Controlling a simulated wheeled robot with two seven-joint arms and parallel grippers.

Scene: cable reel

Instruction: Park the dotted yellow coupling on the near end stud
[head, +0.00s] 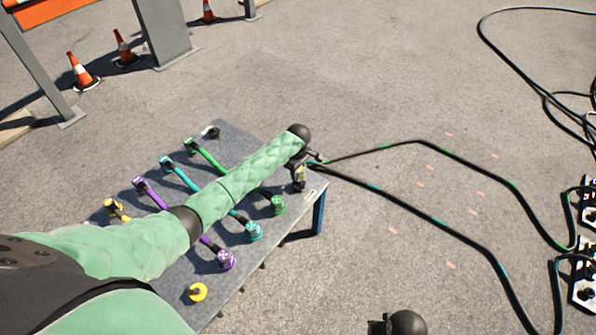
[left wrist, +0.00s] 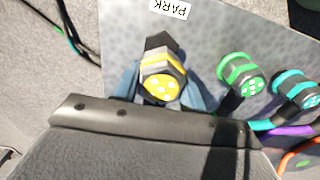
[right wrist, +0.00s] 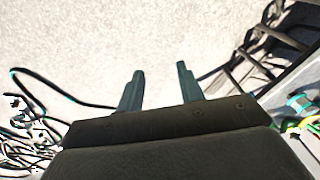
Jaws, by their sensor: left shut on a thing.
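My left gripper (head: 302,162) is shut on the dotted yellow coupling (left wrist: 163,86) over the table's right end. In the left wrist view its fingers flank the coupling, and the dotted yellow face points toward the camera. The coupling shows small in the head view (head: 299,171). A dark faceted part (left wrist: 161,42) shows right behind it, close to the white PARK label (left wrist: 171,8). I cannot tell whether that is the near end stud or the coupling's own body. My right gripper (right wrist: 157,85) is open and empty, over bare ground, away from the table.
Green (head: 277,205), teal (head: 253,231) and purple (head: 226,259) couplings stand along the grey table (head: 238,132)'s near side. A yellow round piece (head: 197,292) is at its near left. Black cables (head: 420,143) run right across the ground. Cones (head: 80,72) stand at back left.

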